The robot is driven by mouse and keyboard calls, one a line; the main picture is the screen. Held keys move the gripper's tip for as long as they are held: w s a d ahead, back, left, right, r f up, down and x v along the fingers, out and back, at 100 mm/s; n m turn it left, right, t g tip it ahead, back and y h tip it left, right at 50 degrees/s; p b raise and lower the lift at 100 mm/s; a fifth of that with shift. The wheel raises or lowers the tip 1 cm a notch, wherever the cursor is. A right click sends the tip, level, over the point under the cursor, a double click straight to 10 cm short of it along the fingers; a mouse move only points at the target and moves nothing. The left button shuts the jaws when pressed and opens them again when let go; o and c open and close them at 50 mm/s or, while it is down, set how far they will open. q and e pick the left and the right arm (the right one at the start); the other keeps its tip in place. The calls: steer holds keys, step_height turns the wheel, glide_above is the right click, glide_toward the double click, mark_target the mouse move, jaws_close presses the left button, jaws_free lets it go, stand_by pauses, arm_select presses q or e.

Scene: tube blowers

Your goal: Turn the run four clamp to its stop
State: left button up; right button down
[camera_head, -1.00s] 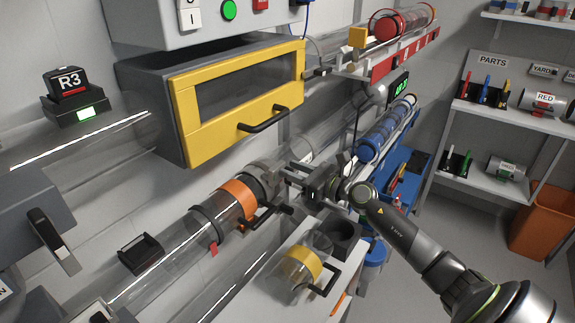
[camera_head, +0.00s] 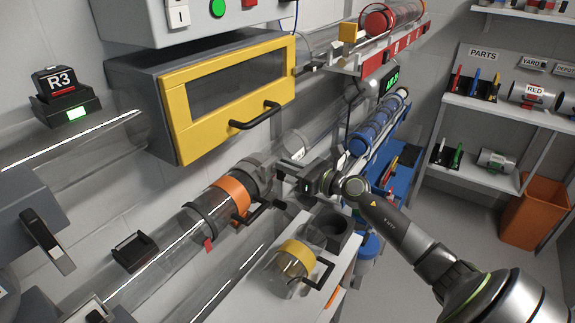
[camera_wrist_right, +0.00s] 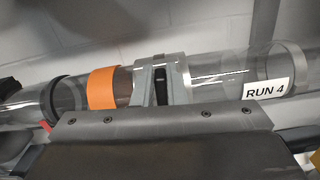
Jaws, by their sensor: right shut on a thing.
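The run four clamp is a grey collar (camera_head: 255,172) around the clear tube, just right of the orange band. It also shows in the right wrist view (camera_wrist_right: 176,88), with a dark slot in it, left of the RUN 4 label (camera_wrist_right: 264,91). My right gripper (camera_head: 283,182) is at the clamp's near right side and shut on it. My left gripper is out of view.
A clear piece with an orange band (camera_head: 231,200) and black handle is beside the clamp. A yellow-framed door (camera_head: 236,95) stands above. Below is a white bench with a yellow-banded tube (camera_head: 295,257) and dark cup (camera_head: 330,228). Shelves (camera_head: 490,105) and an orange bin (camera_head: 536,212) are right.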

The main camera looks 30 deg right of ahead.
steer(key=m+p, duration=0.1)
steer(key=m, duration=0.1)
steer(key=m+p, duration=0.1)
steer(key=m, duration=0.1)
steer(key=d+m+p, duration=0.1)
steer(key=m, duration=0.1)
steer(key=shift+w+d+f, duration=0.1)
steer(key=shift+w, duration=0.2)
steer(key=shift+w+d+f+m+p, duration=0.15)
steer(key=shift+f+m+p, duration=0.2)
steer(key=shift+m+p, duration=1.05)
steer(key=shift+d+f+m+p, duration=0.15)
steer(key=shift+f+m+p, duration=0.3)
steer(key=shift+m, duration=1.75)
steer(key=shift+w+d+f+m+p, duration=0.15)
steer(key=shift+f+m+p, duration=0.15)
steer(key=shift+m+p, duration=1.1)
steer(key=shift+s+m+b, duration=0.1)
steer(key=shift+m+b, duration=0.3)
steer(key=shift+m, duration=0.2)
steer(key=c, duration=1.5)
jaws_free()
steer(key=shift+f, duration=0.1)
steer(key=shift+o, duration=0.2)
